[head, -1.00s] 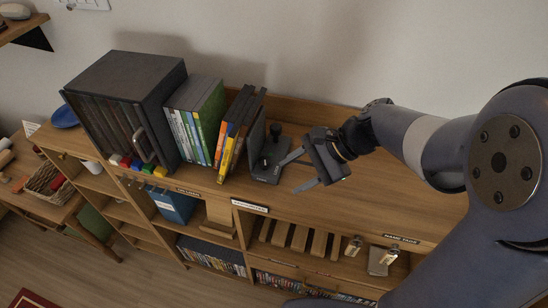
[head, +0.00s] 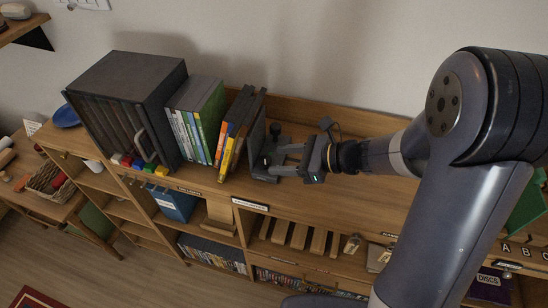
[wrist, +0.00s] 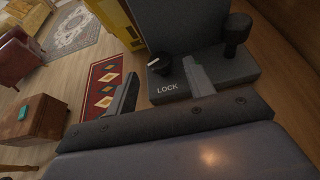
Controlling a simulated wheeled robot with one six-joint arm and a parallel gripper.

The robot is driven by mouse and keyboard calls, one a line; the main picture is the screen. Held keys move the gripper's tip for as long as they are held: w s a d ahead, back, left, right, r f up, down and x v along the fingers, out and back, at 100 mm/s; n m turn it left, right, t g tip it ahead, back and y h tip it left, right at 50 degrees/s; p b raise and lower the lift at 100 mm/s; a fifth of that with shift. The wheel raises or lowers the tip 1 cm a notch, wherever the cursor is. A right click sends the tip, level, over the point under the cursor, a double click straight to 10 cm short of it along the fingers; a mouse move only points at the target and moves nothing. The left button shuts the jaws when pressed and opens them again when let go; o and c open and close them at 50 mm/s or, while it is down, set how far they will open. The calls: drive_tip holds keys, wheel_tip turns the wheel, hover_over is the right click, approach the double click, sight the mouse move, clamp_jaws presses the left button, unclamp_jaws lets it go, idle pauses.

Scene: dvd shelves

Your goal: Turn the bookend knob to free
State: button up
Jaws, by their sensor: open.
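The dark grey bookend (head: 257,136) stands upright on the shelf top, against the right end of the row of cases. In the wrist view its base (wrist: 228,70) carries a small black knob (wrist: 159,65) with a white mark, close to the printed word LOCK. A taller black post knob (wrist: 237,32) rises further right on the base; it also shows in the head view (head: 275,130). My gripper (head: 277,160) is open and empty, with its fingers reaching over the base from the right. In the wrist view the small knob lies between and just beyond the fingertips (wrist: 161,82).
Leaning cases (head: 237,125), upright white and green cases (head: 200,120) and a big black box (head: 125,100) fill the shelf top to the left. The wall is close behind. The shelf top right of the bookend is mostly clear under my arm.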

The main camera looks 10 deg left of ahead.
sight(265, 163)
drive_tip(key=shift+x, duration=1.4)
drive_tip(key=shift+f, duration=0.1)
drive_tip(key=c, duration=0.9)
